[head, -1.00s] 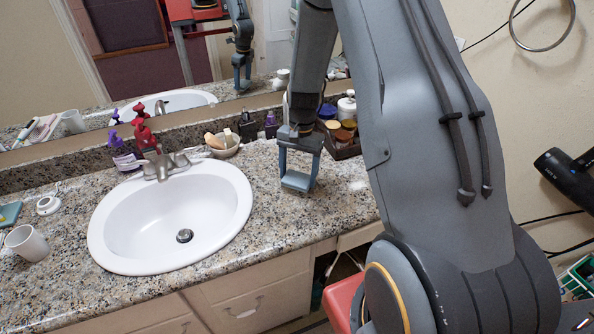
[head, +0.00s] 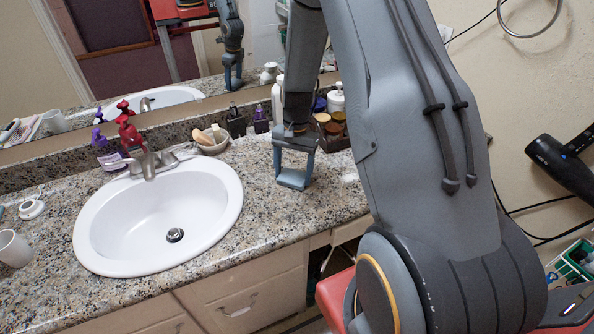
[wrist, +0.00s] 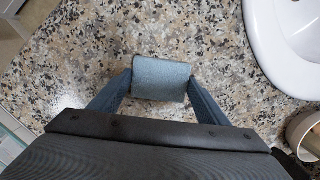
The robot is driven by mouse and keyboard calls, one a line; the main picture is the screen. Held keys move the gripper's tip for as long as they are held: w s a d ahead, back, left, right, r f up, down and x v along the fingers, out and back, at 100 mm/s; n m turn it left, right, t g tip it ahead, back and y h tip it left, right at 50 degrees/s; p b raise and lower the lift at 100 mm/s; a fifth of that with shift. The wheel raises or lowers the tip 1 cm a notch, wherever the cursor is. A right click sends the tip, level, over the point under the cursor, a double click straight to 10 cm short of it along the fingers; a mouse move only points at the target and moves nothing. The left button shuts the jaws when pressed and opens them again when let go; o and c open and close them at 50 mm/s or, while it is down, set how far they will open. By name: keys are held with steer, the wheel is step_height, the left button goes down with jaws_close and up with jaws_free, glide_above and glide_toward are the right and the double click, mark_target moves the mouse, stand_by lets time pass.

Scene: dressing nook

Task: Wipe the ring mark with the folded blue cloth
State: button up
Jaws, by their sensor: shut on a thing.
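The folded blue cloth (wrist: 160,78) is a small grey-blue pad between the fingers of my gripper (wrist: 158,84) in the wrist view. In the head view my gripper (head: 294,170) points down at the counter to the right of the sink, with the cloth (head: 291,180) at its fingertips. The cloth is at or just above the granite; I cannot tell if it touches. No clear ring mark shows.
The white sink (head: 110,235) is left of the gripper. Behind the gripper stand a tray of jars (head: 335,130), dark bottles (head: 237,122) and a small bowl (head: 213,142). The speckled counter (head: 255,200) is clear between the sink and my arm.

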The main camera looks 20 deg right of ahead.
steer(key=shift+a, duration=0.8)
steer(key=shift+d+r+p, duration=0.1)
steer(key=shift+r+p, duration=2.35)
steer(key=shift+r, duration=1.6)
